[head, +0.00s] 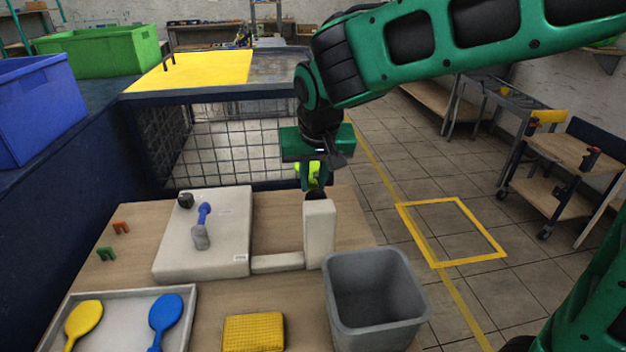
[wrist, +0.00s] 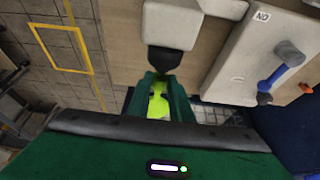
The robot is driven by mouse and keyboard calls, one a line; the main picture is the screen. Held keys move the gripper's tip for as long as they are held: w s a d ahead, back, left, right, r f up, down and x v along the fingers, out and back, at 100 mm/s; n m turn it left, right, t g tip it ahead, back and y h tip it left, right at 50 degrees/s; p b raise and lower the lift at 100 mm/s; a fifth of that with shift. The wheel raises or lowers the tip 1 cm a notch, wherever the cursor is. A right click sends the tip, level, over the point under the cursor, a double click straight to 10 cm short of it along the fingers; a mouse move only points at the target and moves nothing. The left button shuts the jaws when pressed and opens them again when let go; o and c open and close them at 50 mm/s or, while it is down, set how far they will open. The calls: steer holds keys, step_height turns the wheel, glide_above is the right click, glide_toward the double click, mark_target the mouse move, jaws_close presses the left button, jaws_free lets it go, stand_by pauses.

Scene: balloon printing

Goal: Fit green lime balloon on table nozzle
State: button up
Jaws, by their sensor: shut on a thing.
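My gripper (head: 316,184) is shut on the lime green balloon (head: 314,172), just above the nozzle at the top of the white post. The balloon (wrist: 158,103) also shows between my fingers (wrist: 160,95) in the wrist view. The dark table nozzle (head: 316,195) sits on the white post (head: 320,236); in the wrist view the black nozzle (wrist: 164,58) lies right at my fingertips. I cannot tell whether the balloon's neck is around the nozzle or only close to it.
A white plate (head: 175,262) with a blue-handled lever (head: 203,215) stands left of the post. A grey bin (head: 375,300) stands in front. A yellow pad (head: 253,332) lies between.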

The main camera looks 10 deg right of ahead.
steer(key=shift+s, duration=0.75)
stand_by(0.8)
steer(key=o, duration=0.9)
steer(key=shift+c, duration=0.2)
steer(key=shift+v, duration=4.5)
